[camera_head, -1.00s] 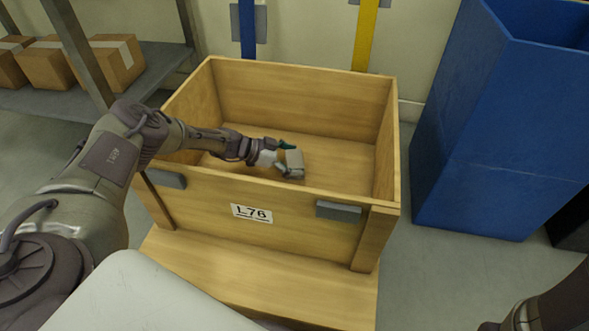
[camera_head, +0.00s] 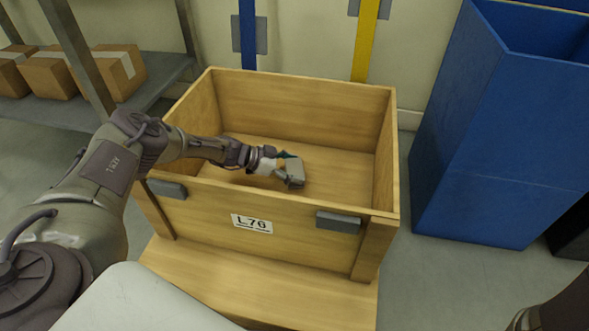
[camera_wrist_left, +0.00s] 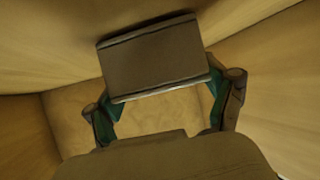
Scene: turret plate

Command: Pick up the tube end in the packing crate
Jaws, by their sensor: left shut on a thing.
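The tube end (camera_head: 295,172), a small grey-brown block, is inside the wooden packing crate (camera_head: 250,222). My left arm reaches over the crate's left side, and my left gripper (camera_head: 284,170) is shut on the tube end. In the left wrist view the tube end (camera_wrist_left: 153,56) sits tilted between the two green-padded fingers (camera_wrist_left: 160,98). In that view, crate wood shows around it. I cannot tell whether the tube end touches the crate floor. My right gripper is not in view; only part of my right arm shows at the bottom right.
The crate stands on a wooden base (camera_head: 250,280) and has a label reading L76 on its front. A tall blue bin (camera_head: 480,150) stands to its right. A shelf with cardboard boxes (camera_head: 110,70) is at the back left. The crate's right half is clear.

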